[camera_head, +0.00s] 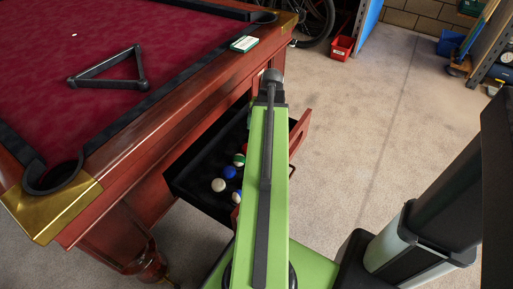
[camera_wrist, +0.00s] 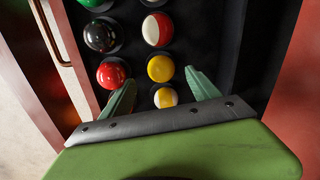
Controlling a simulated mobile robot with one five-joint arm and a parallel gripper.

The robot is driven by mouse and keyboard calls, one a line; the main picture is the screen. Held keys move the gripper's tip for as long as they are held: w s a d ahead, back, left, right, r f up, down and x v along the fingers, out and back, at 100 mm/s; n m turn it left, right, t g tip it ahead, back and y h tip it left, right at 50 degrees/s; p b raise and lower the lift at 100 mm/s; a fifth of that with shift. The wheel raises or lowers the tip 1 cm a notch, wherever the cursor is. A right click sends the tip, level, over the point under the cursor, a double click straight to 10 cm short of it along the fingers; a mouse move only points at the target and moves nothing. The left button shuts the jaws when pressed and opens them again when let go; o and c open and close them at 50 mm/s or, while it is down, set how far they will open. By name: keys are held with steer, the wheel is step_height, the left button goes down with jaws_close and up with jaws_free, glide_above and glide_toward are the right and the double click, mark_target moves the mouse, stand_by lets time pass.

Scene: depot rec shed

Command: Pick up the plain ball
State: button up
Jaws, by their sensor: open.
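An open drawer (camera_head: 188,190) under the pool table holds several balls. In the head view, a mostly white ball (camera_head: 218,185), a blue ball (camera_head: 229,172) and a green-and-white ball (camera_head: 239,160) show left of my arm. In the wrist view, the plain-coloured balls are black (camera_wrist: 99,36), red (camera_wrist: 112,72) and yellow (camera_wrist: 160,68); the striped ones are red-and-white (camera_wrist: 157,29) and yellow-and-white (camera_wrist: 166,97). Which is the plain ball I cannot tell. My gripper (camera_wrist: 161,88) is open, its fingers either side of the yellow-and-white ball, apart from it. My arm hides part of the drawer in the head view.
The pool table (camera_head: 150,140) stands along the left, with a black triangle rack (camera_head: 108,75) and a small box (camera_head: 244,44) on it. The drawer's front panel (camera_head: 301,130) and handle (camera_wrist: 48,36) stand close to my gripper. Open floor (camera_head: 350,120) lies to the right.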

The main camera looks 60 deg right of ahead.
steer(key=shift+f, duration=0.1)
steer(key=f+b, duration=0.2)
steer(key=w+f+b, duration=0.1)
steer(key=f+b, duration=0.2)
steer(key=shift+f, duration=0.15)
steer(key=c, duration=1.5)
step_height(320, 180, up, 5)
steer(key=p, duration=0.5)
steer(key=shift+c, duration=0.2)
steer(key=s+d+r+p, duration=0.6)
steer(key=s+d, duration=0.2)
steer(key=shift+r, duration=0.25)
